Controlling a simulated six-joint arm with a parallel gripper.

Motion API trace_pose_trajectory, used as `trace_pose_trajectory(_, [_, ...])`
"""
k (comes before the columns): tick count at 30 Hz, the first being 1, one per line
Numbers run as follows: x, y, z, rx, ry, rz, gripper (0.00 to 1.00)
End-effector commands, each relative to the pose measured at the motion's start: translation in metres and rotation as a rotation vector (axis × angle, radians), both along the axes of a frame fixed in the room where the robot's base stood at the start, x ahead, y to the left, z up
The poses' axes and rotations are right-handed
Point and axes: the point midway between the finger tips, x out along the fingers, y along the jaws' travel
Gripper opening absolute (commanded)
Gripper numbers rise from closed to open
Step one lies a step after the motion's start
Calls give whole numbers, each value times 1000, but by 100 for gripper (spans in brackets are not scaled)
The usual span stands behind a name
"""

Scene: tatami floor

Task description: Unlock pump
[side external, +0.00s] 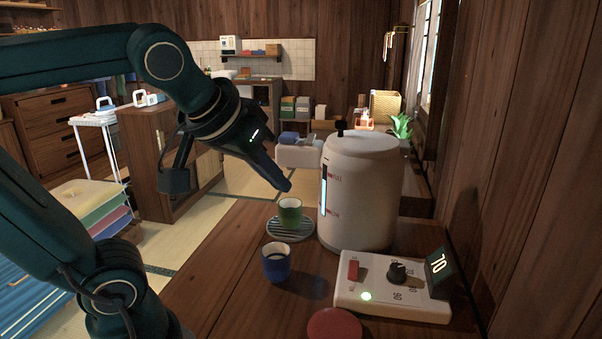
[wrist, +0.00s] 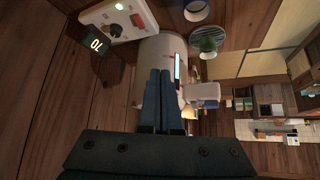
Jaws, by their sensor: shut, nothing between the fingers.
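The pump looks to be the white water pot (side external: 358,200), which stands upright on the wooden table with a lit level window and red marks on its front. A small black knob (side external: 340,127) is on its lid, and a white spout block (side external: 300,154) juts out left. I cannot tell which part is the lock.
A green cup (side external: 290,211) stands on a striped round coaster (side external: 290,233) below the spout. A blue cup (side external: 277,264) stands nearer. A control box (side external: 390,288) has a red switch, black dial, green light and a display (side external: 438,266) reading 70. A red disc (side external: 334,325) lies in front.

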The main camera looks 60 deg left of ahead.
Motion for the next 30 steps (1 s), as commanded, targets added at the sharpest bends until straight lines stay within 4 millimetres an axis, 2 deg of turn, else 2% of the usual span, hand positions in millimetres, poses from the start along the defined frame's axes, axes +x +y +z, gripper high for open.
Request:
trace_pose_trajectory(3, [25, 21, 30, 23, -66, 100, 0])
trace_pose_trajectory(9, [63, 57, 73, 60, -173, 262, 0])
trace_pose_trajectory(15, [96, 94, 104, 104, -257, 397, 0])
trace_pose_trajectory(21, [118, 116, 109, 142, -270, 450, 0])
trace_pose_trajectory(30, [122, 121, 98, 144, -241, 460, 0])
